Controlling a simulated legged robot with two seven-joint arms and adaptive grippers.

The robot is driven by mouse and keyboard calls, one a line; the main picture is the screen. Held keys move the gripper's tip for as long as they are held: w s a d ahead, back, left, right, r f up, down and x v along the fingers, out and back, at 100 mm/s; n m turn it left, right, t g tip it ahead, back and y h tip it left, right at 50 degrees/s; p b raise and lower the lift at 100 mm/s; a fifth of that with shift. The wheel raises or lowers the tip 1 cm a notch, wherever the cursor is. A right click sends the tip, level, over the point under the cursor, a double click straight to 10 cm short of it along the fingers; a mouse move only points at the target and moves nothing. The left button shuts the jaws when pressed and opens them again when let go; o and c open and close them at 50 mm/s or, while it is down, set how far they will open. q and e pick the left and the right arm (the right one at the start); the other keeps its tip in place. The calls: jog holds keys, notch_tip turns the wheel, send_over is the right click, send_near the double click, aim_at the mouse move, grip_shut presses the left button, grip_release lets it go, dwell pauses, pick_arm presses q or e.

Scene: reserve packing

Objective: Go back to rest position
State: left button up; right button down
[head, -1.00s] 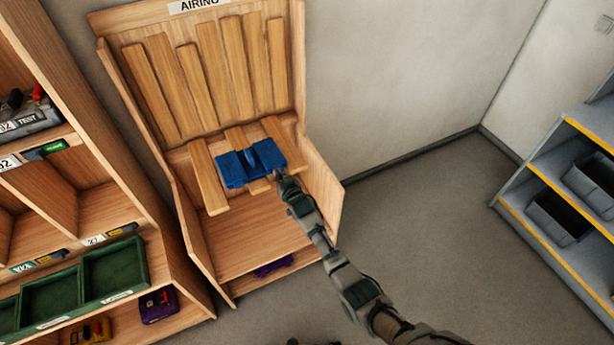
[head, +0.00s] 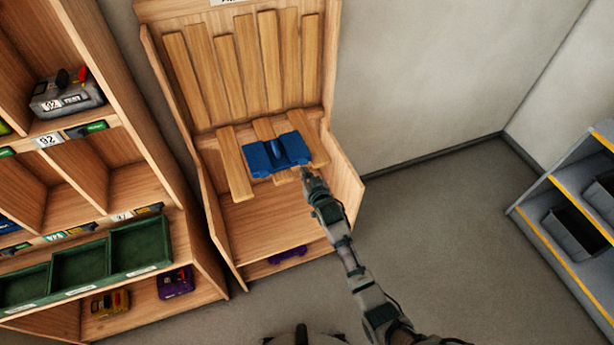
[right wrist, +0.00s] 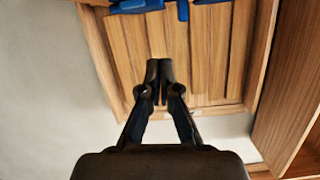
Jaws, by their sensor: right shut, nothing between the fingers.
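My right gripper (head: 308,178) is in front of the wooden airing rack, just below and right of a blue case-like object (head: 277,154). The blue object lies on the slats of the rack's shelf. In the right wrist view, my right gripper (right wrist: 159,68) has its fingers together with nothing between them, and part of the blue object (right wrist: 140,5) shows at the top edge, apart from the fingertips. My left gripper is not in view.
The wooden airing rack (head: 238,222) has side walls close to my right arm. A purple item (head: 288,255) lies on its lower level. A wooden shelf unit with green trays (head: 80,268) stands left. A grey shelf with bins (head: 572,232) stands right, with open floor (head: 440,235) between.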

jog(key=s+d+f+g+h+b, duration=0.1)
jog(key=s+d+f+g, duration=0.15)
jog(key=s+f, duration=0.75)
jog(key=s+d+f+g+h+b, duration=0.15)
jog(key=s+d+f, duration=0.25)
jog(key=f, duration=1.1)
jog(key=s+d+f+g, duration=0.2)
jog(key=s+d+f, duration=0.35)
jog(key=f, duration=0.75)
jog(key=s+d+f+g+b, duration=0.1)
jog(key=s+f, duration=0.5)
jog(key=s, duration=0.8)
jog(key=s+d+f+g+h+b, duration=0.1)
jog(key=s+d+f+g, duration=0.3)
jog(key=s, duration=1)
jog(key=s+d+f+g+h+b, duration=0.1)
jog(key=s+d+f, duration=0.4)
jog(key=s+f, duration=0.5)
jog(key=s+g, duration=0.1)
jog(key=s, duration=0.3)
jog(key=shift+s+f, duration=0.2)
jog(key=shift+s, duration=0.15)
